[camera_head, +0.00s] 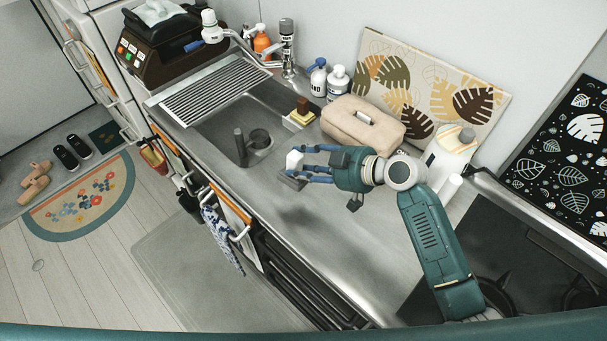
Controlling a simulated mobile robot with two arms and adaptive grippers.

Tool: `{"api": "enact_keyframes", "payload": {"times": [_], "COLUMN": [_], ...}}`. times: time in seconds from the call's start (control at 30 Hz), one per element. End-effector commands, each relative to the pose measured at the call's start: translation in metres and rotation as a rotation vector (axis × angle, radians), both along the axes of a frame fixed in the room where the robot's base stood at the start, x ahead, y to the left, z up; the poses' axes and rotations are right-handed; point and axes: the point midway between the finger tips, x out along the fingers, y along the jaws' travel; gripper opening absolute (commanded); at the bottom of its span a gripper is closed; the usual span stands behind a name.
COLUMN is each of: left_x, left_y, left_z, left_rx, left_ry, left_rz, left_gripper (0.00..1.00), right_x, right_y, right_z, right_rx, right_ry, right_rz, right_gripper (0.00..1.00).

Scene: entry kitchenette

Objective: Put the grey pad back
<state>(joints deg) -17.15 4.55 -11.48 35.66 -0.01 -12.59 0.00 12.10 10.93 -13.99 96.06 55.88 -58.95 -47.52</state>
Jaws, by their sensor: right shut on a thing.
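The grey pad (290,182) is a small flat dark-grey piece at the fingertips of my right gripper (301,164). The gripper's blue fingers are closed on it and partly cover it. A small white block-like piece (294,159) shows at the same fingertips; I cannot tell whether it is part of what is held. The gripper is above the steel counter, just right of the sink (215,128), with a shadow on the counter below. A small caddy (298,121) with a yellow sponge and brown-handled brush stands behind the sink. My left gripper is not in view.
A beige fabric-covered box (363,124), bottles (337,82) and a white container (450,150) stand along the back. A drying rack (215,88) lies over the sink's left part. A black stove (510,260) is at right. The front counter is clear.

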Motion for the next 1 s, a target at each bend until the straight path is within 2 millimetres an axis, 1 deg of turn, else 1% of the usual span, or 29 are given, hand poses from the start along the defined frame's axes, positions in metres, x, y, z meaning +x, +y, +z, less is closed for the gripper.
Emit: {"api": "enact_keyframes", "payload": {"times": [0.03, 0.23, 0.4, 0.47, 0.57, 0.77, 0.8, 0.9, 1.0], "left_x": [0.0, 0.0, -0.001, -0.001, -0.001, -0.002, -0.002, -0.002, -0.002], "left_y": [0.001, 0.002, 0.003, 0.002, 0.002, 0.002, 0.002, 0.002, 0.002], "left_z": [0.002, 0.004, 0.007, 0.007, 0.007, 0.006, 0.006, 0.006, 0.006], "left_rx": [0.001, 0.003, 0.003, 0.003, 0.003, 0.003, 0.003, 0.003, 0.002], "left_ry": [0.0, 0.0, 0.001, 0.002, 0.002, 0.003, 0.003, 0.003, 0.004], "left_rz": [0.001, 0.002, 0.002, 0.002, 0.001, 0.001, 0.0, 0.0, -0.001], "left_gripper": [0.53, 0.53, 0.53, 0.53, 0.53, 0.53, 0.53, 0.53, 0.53], "right_x": [0.0, 0.0, 0.0, 0.0, 0.0, 0.0, 0.0, 0.0, 0.0], "right_y": [0.0, 0.0, 0.0, 0.0, 0.0, 0.0, 0.0, 0.0, 0.0], "right_z": [-0.006, -0.022, -0.049, -0.056, -0.059, -0.059, -0.06, -0.059, -0.059], "right_rx": [0.002, 0.003, 0.002, 0.001, 0.001, 0.001, 0.0, 0.001, 0.001], "right_ry": [0.003, 0.001, 0.003, 0.002, -0.002, -0.002, -0.002, -0.001, -0.001], "right_rz": [-0.002, -0.001, -0.002, -0.001, -0.001, 0.0, 0.0, -0.001, -0.001], "right_gripper": [0.0, 0.0, 0.0, 0.0, 0.0, 0.0, 0.44, 0.62, 0.62]}}
